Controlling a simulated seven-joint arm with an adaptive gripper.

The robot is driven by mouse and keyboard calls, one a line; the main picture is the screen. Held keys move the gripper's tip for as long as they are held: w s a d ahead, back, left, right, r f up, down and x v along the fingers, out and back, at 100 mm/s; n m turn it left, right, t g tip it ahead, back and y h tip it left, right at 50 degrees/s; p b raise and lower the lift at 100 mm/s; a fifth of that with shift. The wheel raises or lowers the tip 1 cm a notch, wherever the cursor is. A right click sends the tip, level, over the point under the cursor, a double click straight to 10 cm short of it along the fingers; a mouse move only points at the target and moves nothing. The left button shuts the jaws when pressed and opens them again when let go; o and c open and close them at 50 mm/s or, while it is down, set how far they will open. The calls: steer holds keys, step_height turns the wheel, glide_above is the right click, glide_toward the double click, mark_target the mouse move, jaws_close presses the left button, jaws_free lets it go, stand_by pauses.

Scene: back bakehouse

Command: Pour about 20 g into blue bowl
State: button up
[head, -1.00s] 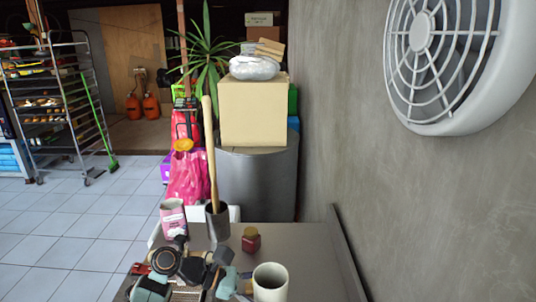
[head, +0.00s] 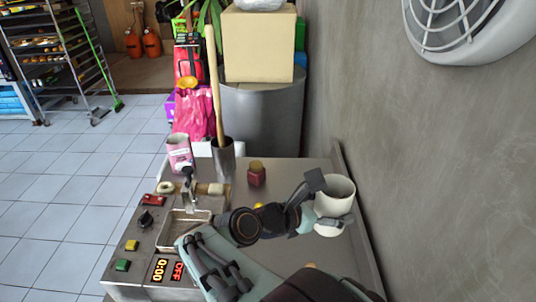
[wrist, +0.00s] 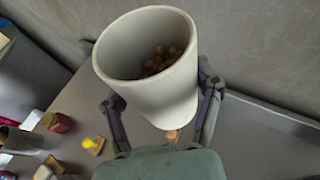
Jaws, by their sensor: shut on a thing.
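A white cup (head: 335,190) is at the right side of the steel worktop in the head view. My gripper (head: 322,207) is shut on it, with a finger on each side. In the wrist view the cup (wrist: 155,85) leans slightly, mouth toward the camera, and brown nut-like pieces (wrist: 160,62) lie inside. My gripper's fingers (wrist: 160,108) hold its sides in that view too. The cup appears raised above the worktop, but by how much I cannot tell. No blue bowl shows in either current view.
The worktop (head: 300,180) holds a red jar (head: 257,175), a dark pot (head: 223,160) with a long wooden stick, and a pink-and-white tin (head: 179,152). A control panel with a display (head: 167,270) is at front left. A wall (head: 420,170) bounds the right.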

steer(key=shift+a+m+g+h, duration=0.3)
steer(key=shift+a+m+g, duration=0.15)
steer(key=shift+m+g, duration=0.05)
steer(key=w+a+f, duration=0.1)
steer(key=a+f, duration=0.6)
steer(key=a, duration=0.3)
steer(key=w+a+f, duration=0.1)
steer(key=a+f, duration=0.7)
steer(key=a, duration=0.3)
steer(key=shift+a+t, duration=0.3)
steer(key=shift+d, duration=0.1)
